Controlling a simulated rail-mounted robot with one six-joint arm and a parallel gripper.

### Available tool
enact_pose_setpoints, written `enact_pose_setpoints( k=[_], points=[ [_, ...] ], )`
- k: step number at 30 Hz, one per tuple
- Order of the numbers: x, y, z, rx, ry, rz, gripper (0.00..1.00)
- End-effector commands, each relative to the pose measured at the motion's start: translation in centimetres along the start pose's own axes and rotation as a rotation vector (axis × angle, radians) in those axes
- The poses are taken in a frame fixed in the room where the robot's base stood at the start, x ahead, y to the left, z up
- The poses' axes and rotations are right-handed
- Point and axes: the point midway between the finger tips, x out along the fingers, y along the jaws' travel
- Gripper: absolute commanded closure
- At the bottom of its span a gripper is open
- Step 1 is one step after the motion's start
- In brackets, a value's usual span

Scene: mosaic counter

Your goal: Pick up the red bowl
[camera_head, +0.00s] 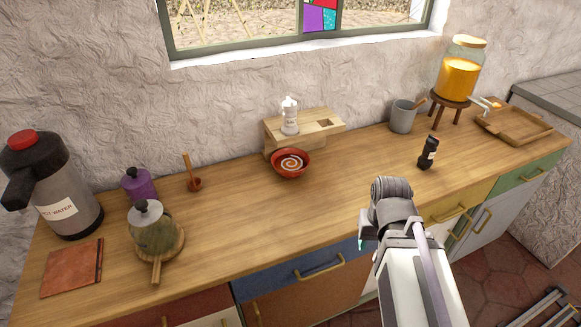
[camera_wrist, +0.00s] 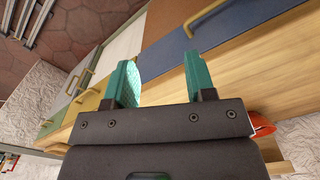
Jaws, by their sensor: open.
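The red bowl (camera_head: 291,163) stands upright on the wooden counter, just in front of a small wooden stand. It has a white spiral inside. Part of a red rim, likely the same bowl, shows at the right edge of the wrist view (camera_wrist: 262,124), mostly hidden behind my gripper. My gripper (camera_wrist: 160,82) has two teal fingers spread apart with nothing between them. In the head view, my arm reaches up in front of the counter's front edge, right of and nearer than the bowl, and a bit of a teal finger (camera_head: 361,243) shows there.
The wooden stand (camera_head: 318,128) holding a white bottle (camera_head: 290,115) is close behind the bowl. A black bottle (camera_head: 428,153) and a grey cup (camera_head: 403,117) stand to the right. A wooden scoop (camera_head: 193,183) and a lidded jar (camera_head: 152,226) are left. The counter (camera_head: 270,215) before the bowl is clear.

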Motion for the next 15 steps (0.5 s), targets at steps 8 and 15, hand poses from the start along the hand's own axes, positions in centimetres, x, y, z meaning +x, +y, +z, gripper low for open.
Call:
enact_pose_setpoints(
  k=[8, 15],
  points=[
    [0.0, 0.0, 0.0, 0.0, 0.0, 0.0, 0.65],
    [-1.0, -3.5, -8.5, -0.004, 0.017, -0.079, 0.65]
  ],
)
